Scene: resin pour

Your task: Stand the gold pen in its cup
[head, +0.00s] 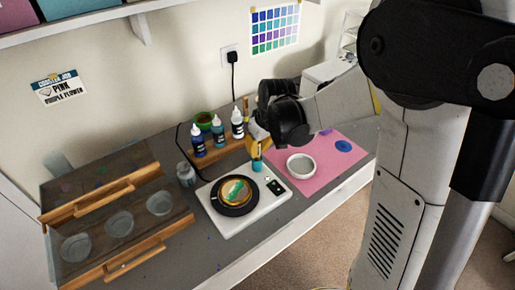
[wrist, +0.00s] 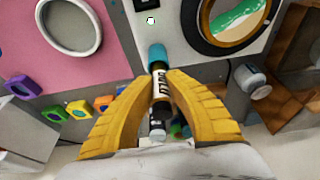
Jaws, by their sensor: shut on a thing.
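My gripper (wrist: 160,88) is shut on a slim pen-like thing (wrist: 161,88) with a teal end, a dark body and a white lettered label. Its lettering is too small to read surely, so I cannot confirm it is the gold pen. In the head view, my gripper (head: 258,142) holds it roughly upright, teal end (head: 257,164) down, by the back edge of the white scale. Whether it touches anything is unclear.
The white scale (head: 218,222) bears a black round plate with a gold and green piece. A pink mat (head: 325,180) with a white ring-shaped dish (head: 301,166) lies to the right. Several bottles (head: 217,132) stand behind. A grey jar (head: 186,175) and wooden drawers (head: 105,190) are left.

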